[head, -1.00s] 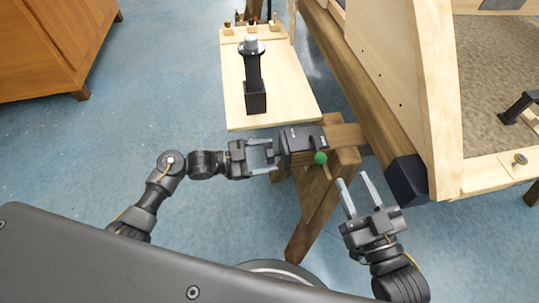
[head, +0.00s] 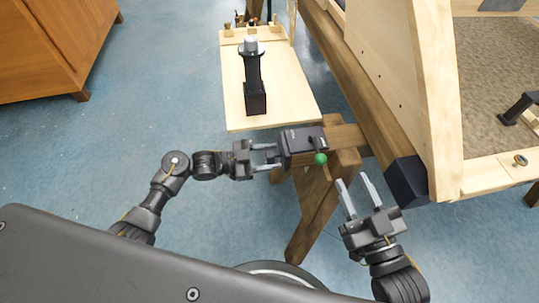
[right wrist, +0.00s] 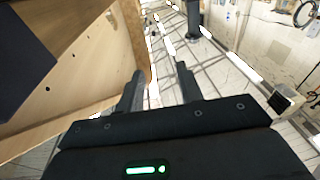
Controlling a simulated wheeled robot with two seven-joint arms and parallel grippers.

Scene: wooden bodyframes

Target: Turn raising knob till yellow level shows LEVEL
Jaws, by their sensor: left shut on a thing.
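A black box-shaped unit (head: 302,140) with a green ball (head: 320,158) at its front right corner sits on the end of a wooden trestle beam in the head view. My left gripper (head: 276,157) comes in from the left and is shut on a small part at the unit's left side, taken as the raising knob; the fingers mostly hide it. I cannot make out a yellow level or its reading. My right gripper (head: 357,186) is open and empty to the right of the trestle and below the unit. Its parted fingers also show in the right wrist view (right wrist: 160,85).
A wooden trestle (head: 315,195) carries the long beam. A pale board (head: 285,90) behind it bears an upright black tool (head: 253,75). A large wooden frame (head: 440,110) with a dark block (head: 407,179) stands on the right. A brown cabinet (head: 60,45) stands far left.

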